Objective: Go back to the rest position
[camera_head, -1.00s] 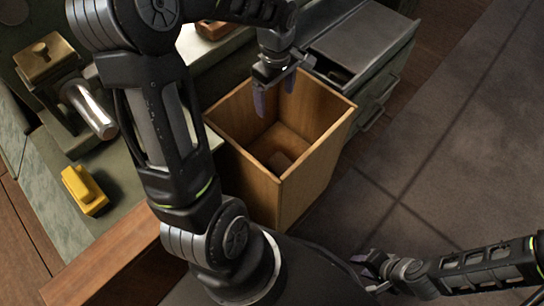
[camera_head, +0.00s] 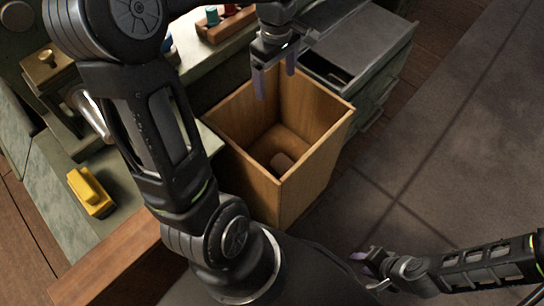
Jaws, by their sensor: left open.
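My left gripper (camera_head: 275,76) hangs above the back edge of a tall open wooden bin (camera_head: 238,173). Its two purple fingers are apart with nothing between them.
A yellow block-like object (camera_head: 90,192) lies on the counter at the left. A brass-and-metal device (camera_head: 62,85) stands behind it. A wooden holder (camera_head: 228,25) with coloured pieces is at the back. A grey drawer cabinet (camera_head: 372,50) stands behind the bin. Floor at right is clear.

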